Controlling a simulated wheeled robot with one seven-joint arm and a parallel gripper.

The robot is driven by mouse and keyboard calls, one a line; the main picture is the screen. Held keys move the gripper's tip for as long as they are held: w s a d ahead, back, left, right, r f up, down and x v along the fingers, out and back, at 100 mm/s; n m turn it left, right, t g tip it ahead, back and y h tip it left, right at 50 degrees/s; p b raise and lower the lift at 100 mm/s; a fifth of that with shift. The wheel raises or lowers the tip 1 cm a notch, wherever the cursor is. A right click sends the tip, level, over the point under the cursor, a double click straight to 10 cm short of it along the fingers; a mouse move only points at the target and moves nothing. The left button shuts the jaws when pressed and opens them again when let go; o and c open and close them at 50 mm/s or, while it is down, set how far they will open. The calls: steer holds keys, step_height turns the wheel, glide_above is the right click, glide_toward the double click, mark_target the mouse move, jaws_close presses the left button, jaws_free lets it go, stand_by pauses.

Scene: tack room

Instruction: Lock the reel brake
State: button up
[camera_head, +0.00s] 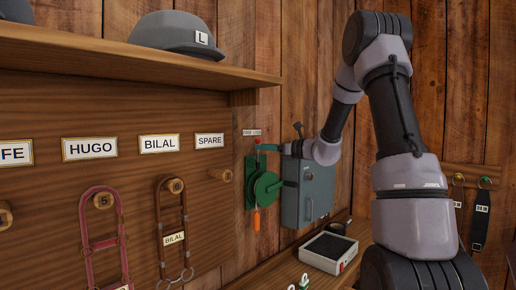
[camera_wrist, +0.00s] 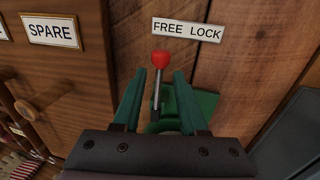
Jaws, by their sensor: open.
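The reel brake lever (camera_wrist: 157,92) is a thin metal stem with a red knob (camera_wrist: 161,58) on top. The knob stands below the word FREE on the white "FREE LOCK" label (camera_wrist: 187,31). The lever sits on a green mount at the green reel (camera_head: 266,187), which hangs on the wood wall with an orange handle (camera_head: 257,220) below. My gripper (camera_wrist: 159,76) is open, its two teal fingers on either side of the stem in the wrist view, with gaps visible. In the head view my gripper (camera_head: 268,147) is just above the reel. The lever's foot is partly hidden.
A grey wall box (camera_head: 307,192) is close to the right of the reel. A shelf (camera_head: 120,55) with a grey helmet (camera_head: 177,35) juts out at upper left. Halters hang on pegs at left. A white-sided tray (camera_head: 325,261) stands on the bench below.

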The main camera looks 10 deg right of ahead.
steer(key=shift+x, duration=1.5)
jaws_close()
stand_by(0.4)
